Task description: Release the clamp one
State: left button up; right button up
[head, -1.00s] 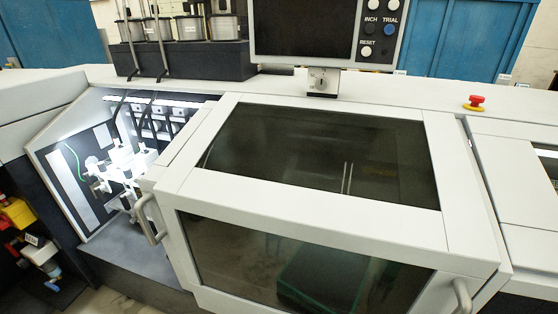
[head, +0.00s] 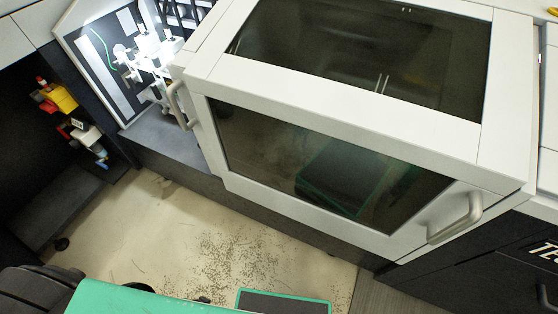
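A white mechanism (head: 150,58) stands lit inside the open bay at the upper left of the machine. Its parts are small and overexposed, and I cannot tell which of them is clamp one or whether it is clamped. Neither of my grippers shows in the head view.
A white cover with dark windows (head: 335,160) fills the middle, with metal handles at its left (head: 180,105) and right (head: 455,218). Yellow and red fittings (head: 58,97) sit in a dark recess at left. Speckled floor (head: 215,250) lies below, with a green-edged panel (head: 283,302) at the bottom.

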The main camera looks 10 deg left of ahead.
aim_at(130, 78)
jog(key=i+j+u, duration=0.1)
jog(key=u, duration=0.4)
jog(key=i+j+u, duration=0.1)
jog(key=u, duration=0.35)
jog(key=i+u, duration=0.2)
jog(key=u, duration=0.3)
jog(key=i+j+u, duration=0.2)
jog(key=i+j, duration=0.45)
jog(key=i+j+u, duration=0.25)
jog(key=i+j, duration=0.35)
jog(key=i, duration=0.1)
